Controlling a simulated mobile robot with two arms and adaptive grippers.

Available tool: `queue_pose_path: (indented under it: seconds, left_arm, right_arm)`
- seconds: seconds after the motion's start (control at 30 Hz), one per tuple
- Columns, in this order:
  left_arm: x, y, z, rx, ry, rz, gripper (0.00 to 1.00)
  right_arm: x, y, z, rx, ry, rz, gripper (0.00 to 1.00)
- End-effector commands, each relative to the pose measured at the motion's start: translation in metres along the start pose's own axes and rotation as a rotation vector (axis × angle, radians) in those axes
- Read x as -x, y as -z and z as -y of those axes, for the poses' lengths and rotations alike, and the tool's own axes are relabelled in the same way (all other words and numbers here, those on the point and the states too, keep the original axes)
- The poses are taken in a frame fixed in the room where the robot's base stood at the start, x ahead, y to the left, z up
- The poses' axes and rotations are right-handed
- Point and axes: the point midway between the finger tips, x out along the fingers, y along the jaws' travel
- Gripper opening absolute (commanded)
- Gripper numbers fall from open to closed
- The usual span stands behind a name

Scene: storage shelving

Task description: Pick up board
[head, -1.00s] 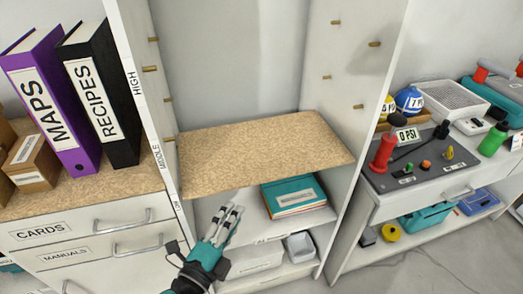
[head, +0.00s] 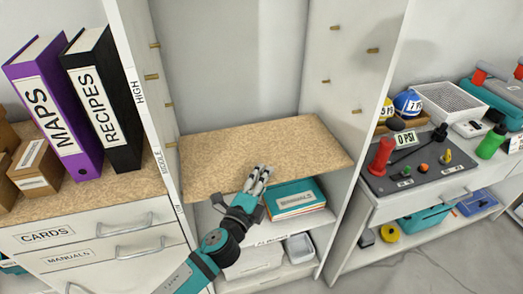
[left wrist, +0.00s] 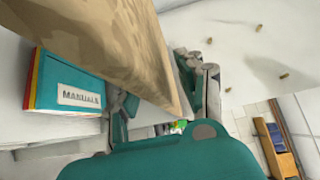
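The board (head: 250,150) is a tan speckled shelf panel lying level inside the white cabinet at middle height. It also fills the upper left of the left wrist view (left wrist: 110,40). My left gripper (head: 258,177) is at the board's front edge, right of its middle. In the left wrist view the gripper (left wrist: 160,95) is open, with one finger on the underside and the others on the top side of the board. A gap shows around the edge; whether any finger touches is unclear. My right gripper is not in view.
A teal manuals box (head: 296,200) sits on the shelf just below the board. The cabinet side wall (head: 345,75) has wooden pegs, and the space above the board is empty. Purple (head: 55,110) and black (head: 103,100) binders stand left; a cluttered bench stands right.

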Motion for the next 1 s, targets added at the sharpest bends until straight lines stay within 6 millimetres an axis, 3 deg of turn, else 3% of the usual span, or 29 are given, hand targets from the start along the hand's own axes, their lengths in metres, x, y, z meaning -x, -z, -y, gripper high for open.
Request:
queue_pose_path:
  seconds: [0.1,0.37,0.67,1.0]
  left_arm:
    - [-0.0126,-0.0001,0.0008,-0.001,0.001,0.0,0.38]
    - [-0.015,-0.0003,0.0004,-0.001,0.0,0.0,0.38]
    - [-0.0148,-0.0005,0.0003,-0.001,0.0,0.0,0.01]
    - [-0.0146,-0.0006,0.0,-0.001,0.0,0.0,0.0]
  right_arm:
    - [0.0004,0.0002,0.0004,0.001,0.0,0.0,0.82]
    - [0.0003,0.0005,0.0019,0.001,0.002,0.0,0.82]
    - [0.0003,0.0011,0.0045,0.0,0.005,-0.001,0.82]
    - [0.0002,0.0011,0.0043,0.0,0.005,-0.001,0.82]
